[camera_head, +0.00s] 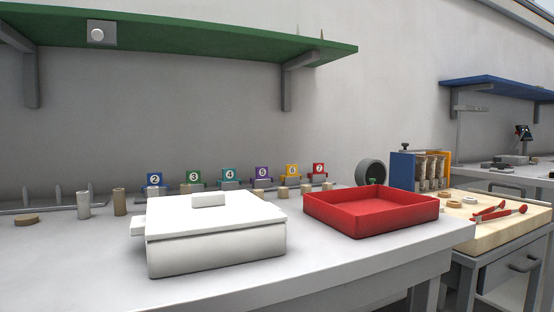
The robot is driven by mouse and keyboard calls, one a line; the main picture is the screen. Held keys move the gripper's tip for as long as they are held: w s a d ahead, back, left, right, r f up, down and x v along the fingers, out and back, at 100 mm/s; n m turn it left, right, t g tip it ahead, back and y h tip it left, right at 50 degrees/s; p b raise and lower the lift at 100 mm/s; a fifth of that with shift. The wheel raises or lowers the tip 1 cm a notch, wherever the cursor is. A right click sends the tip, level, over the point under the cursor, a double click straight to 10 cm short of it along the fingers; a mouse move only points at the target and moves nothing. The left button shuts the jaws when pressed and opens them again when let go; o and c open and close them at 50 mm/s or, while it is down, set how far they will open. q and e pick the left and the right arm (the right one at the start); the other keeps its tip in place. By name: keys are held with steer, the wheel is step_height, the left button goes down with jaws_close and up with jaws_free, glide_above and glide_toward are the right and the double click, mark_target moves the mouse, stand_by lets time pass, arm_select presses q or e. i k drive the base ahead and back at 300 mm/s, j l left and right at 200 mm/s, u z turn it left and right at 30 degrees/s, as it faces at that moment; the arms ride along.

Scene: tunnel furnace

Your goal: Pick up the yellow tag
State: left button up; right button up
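The yellow tag (291,171) bears the number 6. It stands upright in a row of coloured numbered tags along the back of the white table, near the wall. The purple tag (262,173) with 5 is on its left and the red tag (319,170) with 7 on its right. A small tan block sits just in front of the yellow tag's foot. Neither of my grippers shows in the head view.
A white lidded box (215,250) and a red tray (358,222) stand in front of the tag row. A green shelf (200,42) overhangs the back. Red-handled tongs (497,212) lie at right. The front table strip is clear.

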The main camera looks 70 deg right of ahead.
mark_target(292, 170)
steer(key=z, duration=2.3)
